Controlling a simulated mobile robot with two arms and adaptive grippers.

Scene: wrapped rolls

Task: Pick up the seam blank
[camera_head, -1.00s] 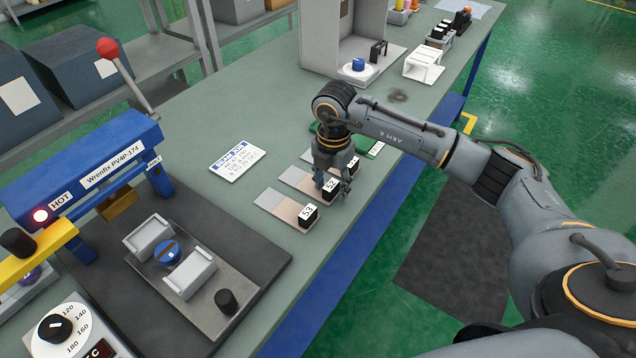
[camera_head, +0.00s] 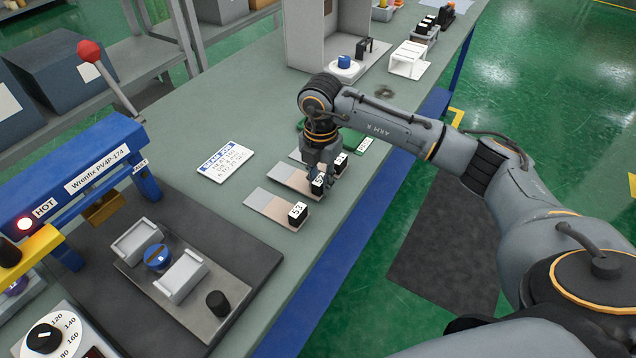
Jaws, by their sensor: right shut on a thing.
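A row of flat two-tone seam blanks, each with a black numbered end block, lies along the right edge of the bench. The nearest blank, marked 53 (camera_head: 270,206), lies free. My right gripper (camera_head: 321,182) points down over the black end block of the blank behind it (camera_head: 288,179) and is shut on it; its number is mostly hidden by the fingers. That blank appears at bench level; I cannot tell whether it is lifted. A further blank is partly hidden behind my gripper. My left gripper is out of view.
A blue press (camera_head: 82,180) with a red-knobbed lever and a clamp fixture (camera_head: 160,258) stands at the left. A white card (camera_head: 226,162) lies on the bench. A grey booth (camera_head: 318,35) and a white rack (camera_head: 409,58) stand at the back. Bare bench lies between.

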